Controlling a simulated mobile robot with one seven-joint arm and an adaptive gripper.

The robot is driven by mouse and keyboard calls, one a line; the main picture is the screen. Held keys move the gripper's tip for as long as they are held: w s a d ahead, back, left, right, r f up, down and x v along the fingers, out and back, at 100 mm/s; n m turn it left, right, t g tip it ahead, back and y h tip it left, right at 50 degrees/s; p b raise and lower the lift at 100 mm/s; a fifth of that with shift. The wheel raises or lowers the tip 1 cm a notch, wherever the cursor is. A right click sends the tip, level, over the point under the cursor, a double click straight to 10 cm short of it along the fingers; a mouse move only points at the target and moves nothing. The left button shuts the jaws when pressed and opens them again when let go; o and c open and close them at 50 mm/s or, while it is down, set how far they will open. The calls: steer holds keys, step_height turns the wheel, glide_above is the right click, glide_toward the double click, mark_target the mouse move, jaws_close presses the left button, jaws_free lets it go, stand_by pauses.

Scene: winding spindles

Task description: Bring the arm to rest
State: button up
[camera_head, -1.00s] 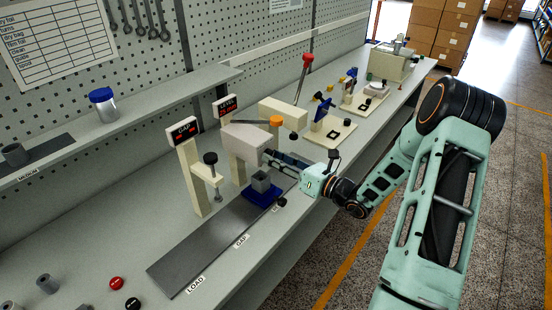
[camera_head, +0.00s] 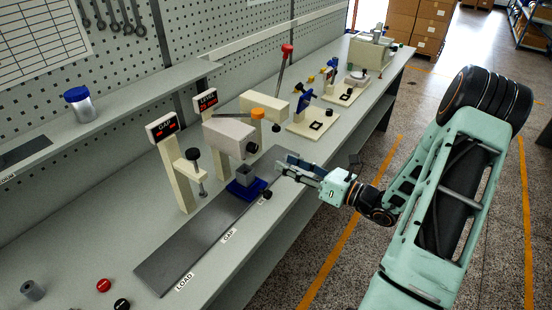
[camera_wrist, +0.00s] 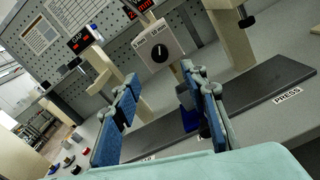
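My gripper (camera_head: 290,166) is over the front part of the workbench (camera_head: 230,272), to the right of the blue block fixture. In the wrist view my gripper (camera_wrist: 163,108) has its two blue-padded fingers apart with nothing between them. My arm reaches in from the right side of the head view, bent at the elbow. The blue fixture (camera_head: 248,188) sits on a dark rail (camera_head: 185,245) with a grey square block (camera_head: 244,174) on it. The fixture is partly hidden behind a finger in the wrist view.
A red button (camera_head: 104,285), a black button (camera_head: 122,304) and a grey cylinder (camera_head: 32,290) are at the near left. The aisle floor (camera_head: 345,240) is clear beyond the bench edge.

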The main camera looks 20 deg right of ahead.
steer(key=shift+s+d, duration=0.4)
steer(key=shift+s, duration=0.1)
